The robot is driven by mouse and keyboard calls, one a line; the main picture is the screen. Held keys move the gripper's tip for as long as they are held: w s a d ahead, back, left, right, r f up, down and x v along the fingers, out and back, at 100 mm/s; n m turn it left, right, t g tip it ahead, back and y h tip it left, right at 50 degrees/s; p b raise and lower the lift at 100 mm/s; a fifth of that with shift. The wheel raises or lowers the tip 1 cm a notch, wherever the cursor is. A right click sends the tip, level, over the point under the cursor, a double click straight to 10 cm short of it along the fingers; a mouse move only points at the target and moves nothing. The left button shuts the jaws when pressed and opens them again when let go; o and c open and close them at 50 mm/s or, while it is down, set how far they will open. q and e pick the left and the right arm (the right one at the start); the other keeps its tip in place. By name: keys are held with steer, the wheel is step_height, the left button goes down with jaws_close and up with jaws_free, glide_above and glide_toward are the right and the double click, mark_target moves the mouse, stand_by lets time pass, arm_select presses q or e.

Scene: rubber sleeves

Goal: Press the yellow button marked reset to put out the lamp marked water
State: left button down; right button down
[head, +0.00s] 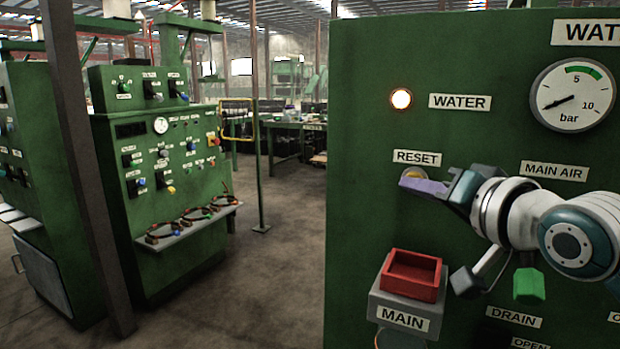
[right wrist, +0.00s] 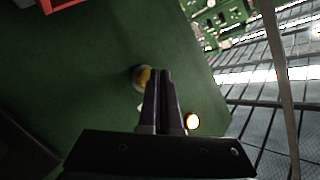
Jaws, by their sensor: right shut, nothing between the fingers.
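The yellow reset button (head: 413,174) sits on the green panel under the RESET label (head: 417,158), partly hidden behind my right gripper. The WATER lamp (head: 401,99) glows above it, left of the WATER label (head: 459,102). My right gripper (head: 412,186) is shut and empty, its purple fingertips at the button's lower edge in the head view. In the right wrist view the button (right wrist: 143,77) shows just left of the shut fingertips (right wrist: 160,72), and the lit lamp (right wrist: 192,121) is to their right. I cannot tell whether the fingertips touch the button. My left gripper is not in view.
A pressure gauge (head: 572,95) is at the upper right of the panel. Another green console (head: 160,180) stands at the left, beyond open floor.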

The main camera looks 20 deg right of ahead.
steer(key=shift+w+d, duration=0.2)
stand_by(0.4)
steer(key=shift+s+a+p, duration=0.5)
steer(key=shift+a+p, duration=0.05)
steer(key=shift+p, duration=0.15)
steer(key=s+a+p, duration=0.3)
steer(key=shift+s+a, duration=0.15)
steer(key=shift+a, duration=0.25)
stand_by(0.6)
